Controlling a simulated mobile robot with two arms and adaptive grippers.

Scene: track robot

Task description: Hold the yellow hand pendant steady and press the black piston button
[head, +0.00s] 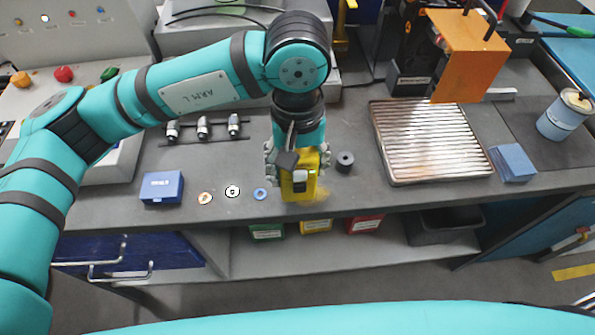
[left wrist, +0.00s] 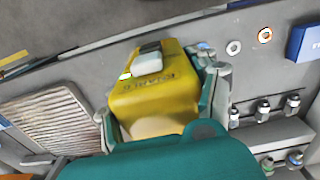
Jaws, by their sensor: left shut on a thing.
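The yellow hand pendant (head: 298,188) is at the front part of the grey bench, right under my left arm. My left gripper (head: 297,164) is shut on it, with a finger on either side of its body. In the left wrist view the pendant (left wrist: 160,98) lies between the fingers of my left gripper (left wrist: 164,104). A pale block with a dark part (left wrist: 148,60) sits at the pendant's far end; I cannot tell if this is the piston button. A short black cylinder (head: 345,161) stands on the bench just right of the pendant. My right gripper is not in view.
Left of the pendant are a blue box (head: 162,187) and several small rings, such as a blue one (head: 260,194). A ribbed metal tray (head: 430,141), a blue block (head: 512,162) and a blue canister (head: 566,116) are to the right. Coloured bins stand on the shelf below.

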